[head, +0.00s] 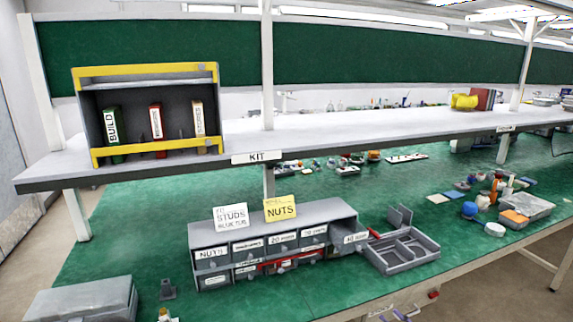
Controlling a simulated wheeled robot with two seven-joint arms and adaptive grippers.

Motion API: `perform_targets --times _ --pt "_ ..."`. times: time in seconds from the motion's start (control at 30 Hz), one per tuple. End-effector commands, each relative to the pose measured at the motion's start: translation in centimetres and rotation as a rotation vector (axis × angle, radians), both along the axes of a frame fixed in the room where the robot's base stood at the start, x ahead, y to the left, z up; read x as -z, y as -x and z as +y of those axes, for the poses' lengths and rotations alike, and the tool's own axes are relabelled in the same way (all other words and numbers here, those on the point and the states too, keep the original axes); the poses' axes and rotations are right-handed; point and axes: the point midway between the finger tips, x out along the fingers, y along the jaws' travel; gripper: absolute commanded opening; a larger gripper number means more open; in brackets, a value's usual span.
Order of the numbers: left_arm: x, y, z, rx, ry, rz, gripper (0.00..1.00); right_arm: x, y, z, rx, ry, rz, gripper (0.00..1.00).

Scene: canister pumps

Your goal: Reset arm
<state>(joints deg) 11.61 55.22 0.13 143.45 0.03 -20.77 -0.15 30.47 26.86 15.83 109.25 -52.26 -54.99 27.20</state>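Neither of my grippers can be made out in the head view, and no arm shows. A grey drawer cabinet (322,211) stands on the green bench top (130,225), with labelled small drawers in its front. A grey divided tray or drawer (402,250) sits at its right end; I cannot tell whether it is still joined to the cabinet. A white "STUDS" card (230,217) and a yellow "NUTS" card (280,208) stand on top of the cabinet.
A shelf (350,130) above the bench carries a yellow-edged rack (145,72) with several labelled books. A grey case (80,300) is at the front left. Small parts and a grey-orange box (527,207) lie at the right. The green top left of the cabinet is mostly clear.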

Motion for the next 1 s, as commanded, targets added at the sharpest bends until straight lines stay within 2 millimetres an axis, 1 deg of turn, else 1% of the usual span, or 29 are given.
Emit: perform_targets --times 0.03,0.17,0.27,0.3,0.37,0.4,0.47,0.5,0.57,0.6,0.67,0.7,0.8,0.9,1.0 --pt "-0.2 0.0 0.0 0.0 0.0 0.0 0.4 1.3 0.3 1.1 0.001 -0.008 0.04 0.44" --pt "-0.4 0.0 0.0 0.0 0.0 0.0 0.4 5.0 1.6 3.6 0.015 -0.021 0.158 0.44" --pt "-0.7 0.0 0.0 0.0 0.0 0.0 0.4 8.6 3.5 6.3 0.018 -0.027 0.284 0.44" --pt "-0.8 0.0 0.0 0.0 0.0 0.0 0.4 10.2 4.7 7.5 0.018 -0.029 0.347 0.44" --pt "-1.0 0.0 0.0 0.0 0.0 0.0 0.4 12.7 6.8 9.6 0.011 -0.027 0.446 0.44" --pt "-1.1 0.0 0.0 0.0 0.0 0.0 0.4 14.3 8.4 11.0 0.005 -0.026 0.516 0.44" --pt "-1.3 0.0 0.0 0.0 0.0 0.0 0.4 16.4 11.1 12.9 -0.009 -0.019 0.62 0.44" --pt "-1.4 0.0 0.0 0.0 0.0 0.0 0.4 17.7 13.0 14.2 -0.02 -0.015 0.689 0.44" --pt "-1.6 0.0 0.0 0.0 0.0 0.0 0.4 19.3 16.1 15.9 -0.04 -0.005 0.791 0.44" --pt "-1.7 0.0 0.0 0.0 0.0 0.0 0.4 20.3 18.2 17.0 -0.055 0.002 0.859 0.44" --pt "-1.9 0.0 0.0 0.0 0.0 0.0 0.4 21.4 21.5 18.5 -0.078 0.012 0.956 0.44" --pt "-2.0 0.0 0.0 0.0 0.0 0.0 0.4 22.0 23.6 19.4 -0.093 0.019 1.015 0.44" --pt "-2.2 0.0 0.0 0.0 0.0 0.0 0.4 22.8 28.0 20.9 -0.126 0.037 1.141 0.44" --pt "-2.3 0.0 0.0 0.0 0.0 0.0 0.4 23.1 31.2 21.9 -0.151 0.049 1.229 0.44" --pt "-2.3 0.0 0.0 0.0 0.0 0.0 0.4 23.1 32.9 22.3 -0.164 0.054 1.275 0.44"
